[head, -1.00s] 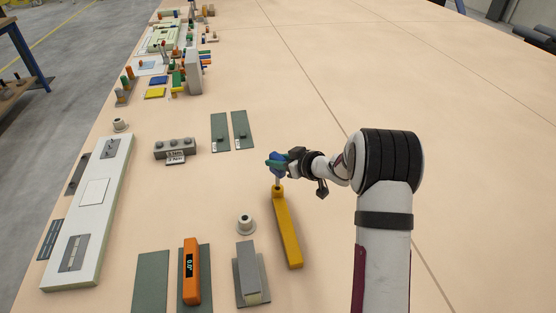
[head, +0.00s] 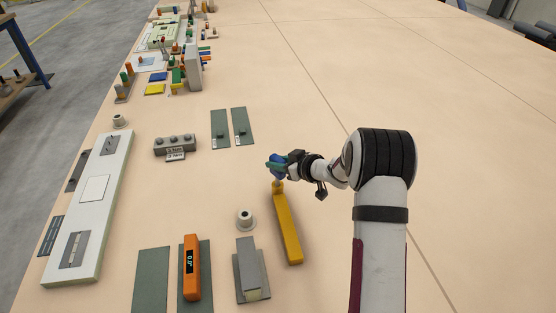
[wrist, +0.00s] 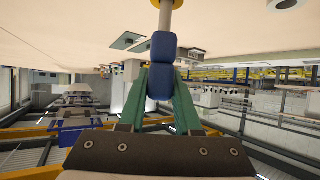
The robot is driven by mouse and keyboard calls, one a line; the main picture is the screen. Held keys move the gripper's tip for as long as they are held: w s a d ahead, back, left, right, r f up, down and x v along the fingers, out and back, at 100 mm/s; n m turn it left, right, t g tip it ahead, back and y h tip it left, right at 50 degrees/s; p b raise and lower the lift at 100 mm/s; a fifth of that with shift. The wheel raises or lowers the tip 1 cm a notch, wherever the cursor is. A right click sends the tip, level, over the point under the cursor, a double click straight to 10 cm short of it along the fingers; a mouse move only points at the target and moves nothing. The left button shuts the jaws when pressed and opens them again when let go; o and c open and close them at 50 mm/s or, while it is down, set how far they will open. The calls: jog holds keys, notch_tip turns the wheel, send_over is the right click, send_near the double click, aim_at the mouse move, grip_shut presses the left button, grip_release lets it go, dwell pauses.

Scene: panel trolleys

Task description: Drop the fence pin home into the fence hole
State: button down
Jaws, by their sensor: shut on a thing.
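The fence pin has a blue grip (head: 276,162) and a pale metal shaft. My gripper (head: 281,161), with green fingers, is shut on the blue grip and holds the pin upright over the far end of the yellow fence bar (head: 287,228). In the wrist view the blue pin grip (wrist: 161,55) sits between the green fingertips (wrist: 160,82). Its shaft (wrist: 166,18) runs to a yellow part at the top edge. The fence hole is hidden at the shaft's tip, so I cannot tell how deep the shaft sits.
A grey flanged bushing (head: 246,219) and a grey block on a plate (head: 250,272) stand left of the bar. An orange gauge (head: 191,268) lies further left. Two green plates (head: 220,129) lie beyond. The table right of my arm is clear.

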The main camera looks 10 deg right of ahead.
jog(key=shift+f, duration=1.2)
jog(key=shift+f, duration=0.35)
jog(key=shift+f, duration=0.3)
jog(key=shift+f, duration=0.1)
jog(key=c, duration=0.5)
grip_release()
jog(key=v, duration=0.8)
